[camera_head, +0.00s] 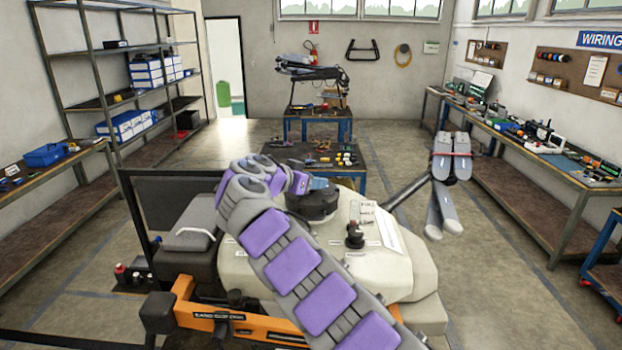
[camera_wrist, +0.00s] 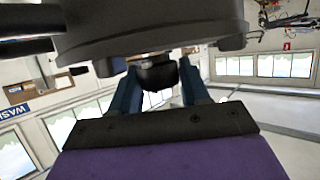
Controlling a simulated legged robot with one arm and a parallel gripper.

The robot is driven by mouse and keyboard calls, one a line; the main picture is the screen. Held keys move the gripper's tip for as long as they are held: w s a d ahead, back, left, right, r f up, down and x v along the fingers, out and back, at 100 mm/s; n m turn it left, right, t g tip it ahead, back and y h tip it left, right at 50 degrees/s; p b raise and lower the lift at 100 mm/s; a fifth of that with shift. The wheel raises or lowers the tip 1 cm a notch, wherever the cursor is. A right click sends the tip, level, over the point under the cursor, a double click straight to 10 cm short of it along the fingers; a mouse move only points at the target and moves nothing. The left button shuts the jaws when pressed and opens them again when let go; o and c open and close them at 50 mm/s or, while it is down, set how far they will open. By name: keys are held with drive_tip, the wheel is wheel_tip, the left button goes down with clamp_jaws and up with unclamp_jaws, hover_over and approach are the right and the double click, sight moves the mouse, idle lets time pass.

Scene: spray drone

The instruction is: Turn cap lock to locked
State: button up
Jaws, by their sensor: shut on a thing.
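A dark round cap (camera_head: 313,205) sits on top of the cream tank (camera_head: 262,268) of the spray drone in the head view. It also shows as a wide dark disc (camera_wrist: 150,22) across the top of the wrist view. A small black knob (camera_wrist: 158,77), which looks like the cap lock, sticks out from it. My gripper (camera_wrist: 160,68) has its two blue fingers on either side of this knob and is shut on it. In the head view my gripper (camera_head: 318,184) is at the cap, partly hidden by my purple and grey arm. I cannot read the lock's position.
A black fitting (camera_head: 354,236) stands on the tank to the right of the cap. An orange frame bar (camera_head: 215,318) and a folded grey drone arm (camera_head: 445,195) flank the tank. A tool table (camera_head: 315,160) stands behind. Floor is free on both sides.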

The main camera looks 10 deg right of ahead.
idle(0.4)
drive_tip(key=o, duration=1)
drive_tip(key=shift+w+f, duration=0.15)
drive_tip(key=shift+w, duration=0.05)
drive_tip(key=shift+s, duration=0.15)
drive_tip(key=shift+a, duration=0.1)
drive_tip(key=v, duration=1.7)
drive_tip(key=shift+a+b, duration=0.25)
drive_tip(key=shift+b, duration=0.15)
